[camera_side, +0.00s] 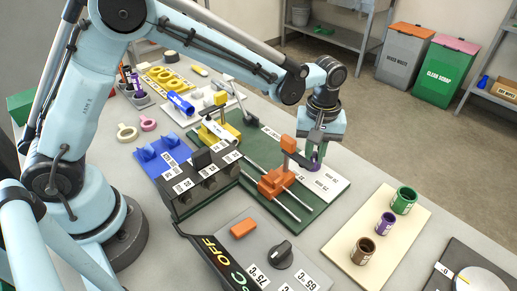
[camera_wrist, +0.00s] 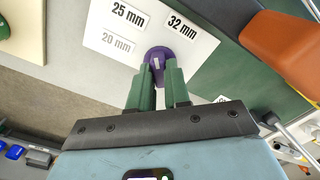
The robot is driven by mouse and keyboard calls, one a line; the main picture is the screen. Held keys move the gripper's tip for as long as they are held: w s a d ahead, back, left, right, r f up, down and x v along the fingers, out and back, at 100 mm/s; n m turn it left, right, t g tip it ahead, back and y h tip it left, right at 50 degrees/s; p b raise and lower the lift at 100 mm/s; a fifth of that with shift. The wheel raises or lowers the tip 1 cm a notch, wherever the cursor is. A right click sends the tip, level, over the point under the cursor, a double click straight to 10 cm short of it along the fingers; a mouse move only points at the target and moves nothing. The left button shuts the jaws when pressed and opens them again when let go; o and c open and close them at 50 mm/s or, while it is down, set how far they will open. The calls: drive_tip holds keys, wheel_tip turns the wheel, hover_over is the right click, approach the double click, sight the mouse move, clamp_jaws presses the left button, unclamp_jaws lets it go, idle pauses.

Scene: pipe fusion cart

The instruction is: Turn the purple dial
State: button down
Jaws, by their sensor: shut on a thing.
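The purple dial (camera_wrist: 159,53) sits on a white plate (camera_wrist: 97,42) marked 20 mm, 25 mm and 32 mm. A small pale mark shows on the dial, between my fingertips; which label it points to I cannot tell. My gripper (camera_wrist: 157,72) has its green fingers shut on the dial, one on each side. In the side view my gripper (camera_side: 315,154) reaches straight down onto the dial (camera_side: 315,163), which it partly hides. The plate (camera_side: 325,184) lies at the right end of the green board.
An orange clamp block (camera_side: 276,182) on two rods stands just left of the dial; it also shows in the wrist view (camera_wrist: 285,45). A cream board (camera_side: 345,245) with green, purple and brown pipe pieces lies to the right. A grey panel (camera_side: 235,270) with an orange switch and black knob is in front.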

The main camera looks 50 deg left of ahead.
sight(314, 155)
drive_tip(key=shift+n, duration=0.6)
drive_tip(key=c, duration=1.1)
unclamp_jaws()
wheel_tip(314, 155, up, 12)
drive_tip(key=shift+r, duration=0.1)
